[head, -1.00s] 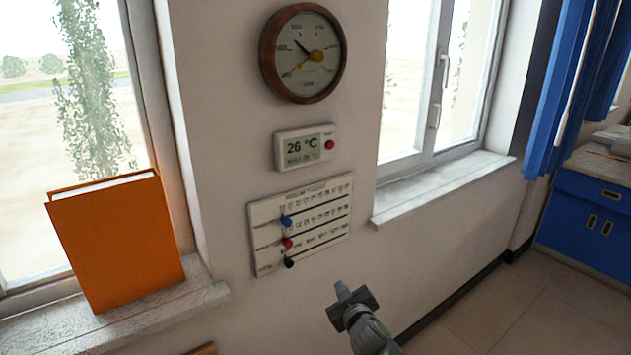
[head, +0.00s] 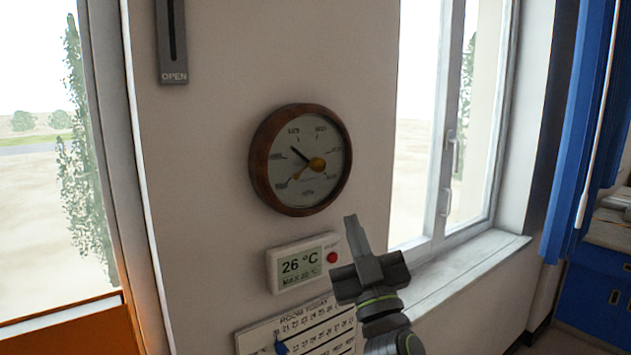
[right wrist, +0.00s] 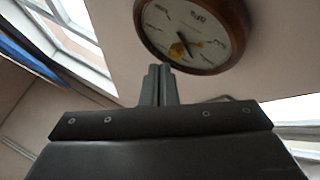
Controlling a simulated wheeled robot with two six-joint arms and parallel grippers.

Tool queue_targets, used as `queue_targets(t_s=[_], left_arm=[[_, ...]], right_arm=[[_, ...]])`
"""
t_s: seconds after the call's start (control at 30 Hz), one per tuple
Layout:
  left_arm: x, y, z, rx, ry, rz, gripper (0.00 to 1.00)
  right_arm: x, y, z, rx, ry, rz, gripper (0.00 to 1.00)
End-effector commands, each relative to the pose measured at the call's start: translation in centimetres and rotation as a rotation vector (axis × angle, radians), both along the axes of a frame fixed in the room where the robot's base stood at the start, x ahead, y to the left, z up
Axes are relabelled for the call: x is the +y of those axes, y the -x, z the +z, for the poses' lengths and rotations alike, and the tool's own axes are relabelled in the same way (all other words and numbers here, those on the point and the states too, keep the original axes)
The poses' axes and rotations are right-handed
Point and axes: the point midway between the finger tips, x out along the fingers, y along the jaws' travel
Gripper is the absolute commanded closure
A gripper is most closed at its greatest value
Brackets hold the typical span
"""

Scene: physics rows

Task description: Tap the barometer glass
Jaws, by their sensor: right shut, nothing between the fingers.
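The round barometer (head: 300,160) with a wooden rim hangs on the wall in the middle of the head view. Its pale face has a dark hand and a yellow hand with a yellow centre knob. It also shows at the top of the right wrist view (right wrist: 192,30). My right gripper (head: 351,222) is shut and empty, pointing up, below and right of the barometer in the head view. In the right wrist view its fingertips (right wrist: 159,70) appear just below the barometer's rim; I cannot tell whether they touch. My left gripper is not in view.
A thermometer display (head: 300,264) with a red button and a calendar board (head: 300,328) are on the wall below. A grey panel marked OPEN (head: 172,45) is above left.

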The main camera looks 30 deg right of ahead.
Motion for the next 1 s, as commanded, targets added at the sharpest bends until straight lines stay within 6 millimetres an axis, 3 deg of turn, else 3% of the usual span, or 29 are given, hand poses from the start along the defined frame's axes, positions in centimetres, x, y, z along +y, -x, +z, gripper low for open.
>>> queue_targets(t_s=[0.03,0.17,0.57,0.77,1.0], left_arm=[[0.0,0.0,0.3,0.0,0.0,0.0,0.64],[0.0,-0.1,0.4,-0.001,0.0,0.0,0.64],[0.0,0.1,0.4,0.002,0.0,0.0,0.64],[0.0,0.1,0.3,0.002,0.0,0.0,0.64],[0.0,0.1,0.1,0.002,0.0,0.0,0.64]], right_arm=[[0.3,0.7,1.2,-0.027,0.003,0.007,1.0],[0.6,1.7,2.3,-0.061,0.005,0.013,1.0],[0.7,1.7,2.4,-0.065,0.005,0.014,1.0],[0.8,0.2,2.4,-0.066,0.002,0.014,1.0],[1.1,-3.2,2.4,-0.064,0.003,0.014,1.0]])
